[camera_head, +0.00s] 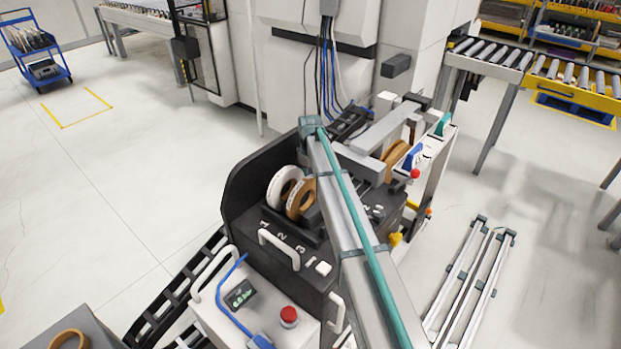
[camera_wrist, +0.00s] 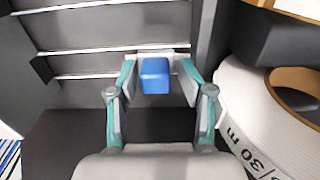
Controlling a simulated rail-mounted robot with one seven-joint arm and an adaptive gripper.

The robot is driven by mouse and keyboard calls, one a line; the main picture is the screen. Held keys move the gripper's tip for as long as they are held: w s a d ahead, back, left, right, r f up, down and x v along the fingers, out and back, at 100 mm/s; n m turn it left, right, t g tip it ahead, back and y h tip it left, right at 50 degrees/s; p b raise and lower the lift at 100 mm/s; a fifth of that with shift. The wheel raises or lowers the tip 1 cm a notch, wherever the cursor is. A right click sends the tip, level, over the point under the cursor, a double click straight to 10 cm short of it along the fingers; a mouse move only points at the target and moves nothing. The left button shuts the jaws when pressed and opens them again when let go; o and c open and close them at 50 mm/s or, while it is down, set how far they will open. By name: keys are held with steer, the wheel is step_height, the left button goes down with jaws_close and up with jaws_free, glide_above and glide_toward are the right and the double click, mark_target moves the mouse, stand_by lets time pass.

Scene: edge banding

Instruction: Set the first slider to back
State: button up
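A blue slider knob (camera_wrist: 155,75) shows in the wrist view, in front of a dark panel (camera_wrist: 95,25) crossed by thin light rails. My gripper (camera_wrist: 155,77) is open, with one teal finger on each side of the knob. A small gap seems to show on both sides, and I cannot tell whether either pad touches it. In the head view the black housing (camera_head: 262,170) carries white numbers on its top. My arm crosses in front of it, and my gripper and the knob are hidden there.
A white roll (camera_wrist: 262,115) stands close to the right finger in the wrist view. The head view shows a white roll (camera_head: 283,187) and a brown roll (camera_head: 301,198) in the housing, white handles, and a red button (camera_head: 289,315). Open floor (camera_head: 170,160) lies to the left.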

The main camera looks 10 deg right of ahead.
steer(key=shift+r, duration=0.15)
steer(key=shift+r, duration=3.9)
